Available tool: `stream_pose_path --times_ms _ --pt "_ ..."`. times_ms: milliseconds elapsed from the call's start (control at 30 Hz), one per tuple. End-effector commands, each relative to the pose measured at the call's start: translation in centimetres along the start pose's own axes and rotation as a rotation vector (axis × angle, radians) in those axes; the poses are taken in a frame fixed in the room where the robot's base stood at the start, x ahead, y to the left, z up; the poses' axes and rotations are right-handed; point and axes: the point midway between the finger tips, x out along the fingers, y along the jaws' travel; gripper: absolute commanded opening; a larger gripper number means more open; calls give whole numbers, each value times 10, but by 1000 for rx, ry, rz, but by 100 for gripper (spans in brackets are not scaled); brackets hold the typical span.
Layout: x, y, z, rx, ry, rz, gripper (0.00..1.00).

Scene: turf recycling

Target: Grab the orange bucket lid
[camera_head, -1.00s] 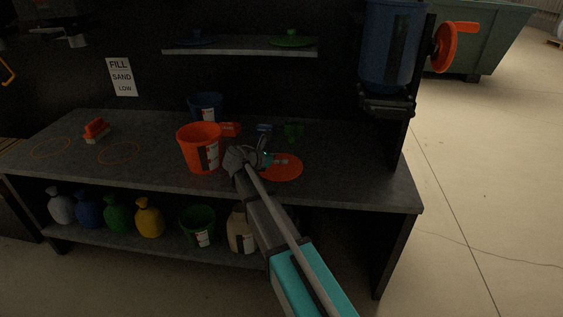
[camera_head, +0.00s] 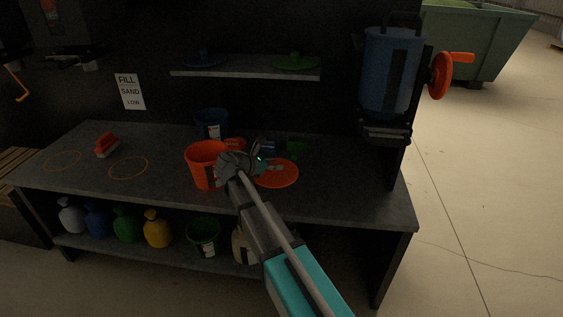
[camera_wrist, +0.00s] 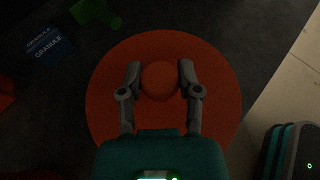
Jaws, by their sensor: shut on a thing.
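The orange bucket lid (camera_head: 284,177) is a flat round disc on the workbench, just right of the orange bucket (camera_head: 203,166). In the wrist view the lid (camera_wrist: 110,85) fills the middle, with a round orange knob (camera_wrist: 160,80) at its centre. My gripper (camera_wrist: 160,82) has one finger on each side of the knob and is shut on it. In the head view my gripper (camera_head: 262,163) covers the left part of the lid. I cannot tell whether the lid is lifted off the bench.
A blue bucket (camera_head: 211,123) stands behind the orange one. A red brush (camera_head: 107,146) is at the left. A hopper (camera_head: 389,75) with an orange crank (camera_head: 441,76) hangs at the right. The bench front right is clear.

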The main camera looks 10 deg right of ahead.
Motion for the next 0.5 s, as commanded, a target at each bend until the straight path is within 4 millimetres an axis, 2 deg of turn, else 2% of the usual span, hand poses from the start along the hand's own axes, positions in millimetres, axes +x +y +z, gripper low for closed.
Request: stream_pose_path --times_ms 67,300,500 --pt "-14 -2 11 0 0 2 0" --pt "-66 -14 10 -1 0 3 0" --pt "-92 -19 9 0 0 1 0"
